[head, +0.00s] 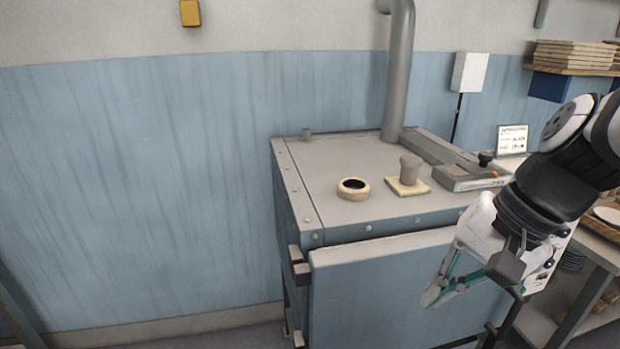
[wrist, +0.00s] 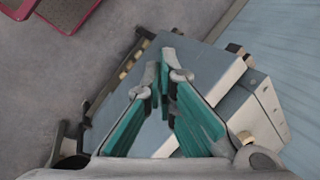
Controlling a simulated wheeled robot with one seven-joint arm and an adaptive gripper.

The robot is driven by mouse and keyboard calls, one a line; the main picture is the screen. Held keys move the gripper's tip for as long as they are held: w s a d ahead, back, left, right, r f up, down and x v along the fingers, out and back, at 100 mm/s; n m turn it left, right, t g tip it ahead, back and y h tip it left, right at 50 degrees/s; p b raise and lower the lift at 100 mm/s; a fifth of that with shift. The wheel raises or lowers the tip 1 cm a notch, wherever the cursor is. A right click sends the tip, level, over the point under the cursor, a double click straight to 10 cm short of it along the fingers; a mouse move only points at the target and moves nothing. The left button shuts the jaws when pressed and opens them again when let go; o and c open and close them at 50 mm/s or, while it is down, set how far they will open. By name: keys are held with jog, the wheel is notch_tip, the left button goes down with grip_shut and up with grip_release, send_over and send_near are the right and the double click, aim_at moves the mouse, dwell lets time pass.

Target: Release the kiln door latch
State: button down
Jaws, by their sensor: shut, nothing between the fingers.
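The kiln (head: 292,190) is a blue metal box with a grey top. Its thick blue front door (head: 400,290) has a pale top edge and dark hinges (head: 299,264) at the left. The door also shows in the wrist view (wrist: 205,68). My gripper (head: 432,298) is in front of the door's right half, pointing down and left. Its teal-padded fingers are shut and empty in the wrist view (wrist: 160,72). A dark bar (wrist: 122,75) with tan pieces runs beside the door there. I cannot tell whether it is the latch. My gripper and arm hide part of the door's right side.
On the kiln top are a cream ring (head: 353,188), a grey plug on a tan tile (head: 408,185) and a control box (head: 470,177). A grey pipe (head: 398,75) rises behind. A shelf table (head: 590,245) stands close at the right. Floor left of the kiln is clear.

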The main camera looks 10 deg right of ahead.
jog(key=w+d+f+m+t+y+b, duration=0.2)
jog(key=w+d+f+m+t+b, duration=0.1)
jog(key=w+d+f+m, duration=0.4)
jog(key=w+d+f+m+t+y+b, duration=0.25)
jog(key=d+f+m, duration=0.25)
jog(key=d+m, duration=0.35)
jog(key=s+d+f+m+t+h+b, duration=0.2)
jog(key=d+f+m, duration=0.3)
jog(key=d, duration=0.4)
jog(key=s+d+f+m+t+h+b, duration=0.2)
jog(key=s+d+f+m+t+h, duration=0.2)
jog(key=d, duration=0.6)
notch_tip(320, 180, down, 3)
jog(key=shift+s+r+m+h, duration=0.2)
jog(key=shift+m+h, duration=0.45)
jog(key=shift+m, duration=0.5)
jog(key=shift+w, duration=0.1)
jog(key=w+p, duration=0.1)
jog(key=w, duration=0.8)
jog(key=shift+w+a+r, duration=0.15)
jog(key=shift+a+r, duration=0.2)
